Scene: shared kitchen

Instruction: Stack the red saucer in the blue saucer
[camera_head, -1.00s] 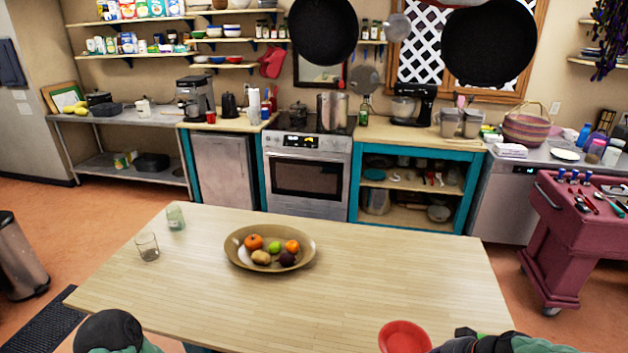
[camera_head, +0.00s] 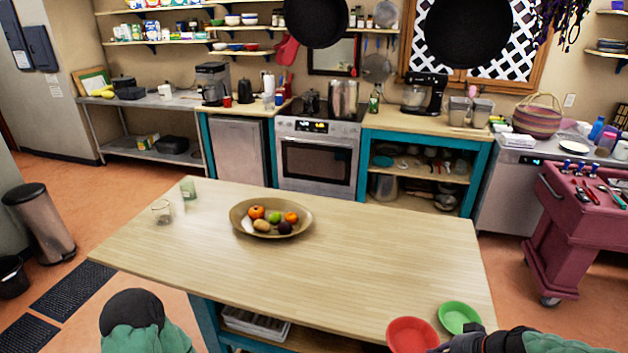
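The red saucer (camera_head: 412,335) is at the bottom of the head view, right of centre, by the table's front edge. My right gripper (camera_head: 441,346) is at its right rim and appears shut on it; the fingertips are small and partly cut off by the frame's bottom. A green saucer (camera_head: 458,317) lies on the table just beyond and right of the red one, close to my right gripper. I see no blue saucer on the table. My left arm shows at the bottom left, but its gripper is out of view.
The wooden table (camera_head: 340,275) is mostly clear in the middle. A fruit bowl (camera_head: 240,222) and two glasses (camera_head: 162,211) stand on its far left part. A maroon cart (camera_head: 573,232) stands at the right, and a trash bin (camera_head: 42,222) at the left.

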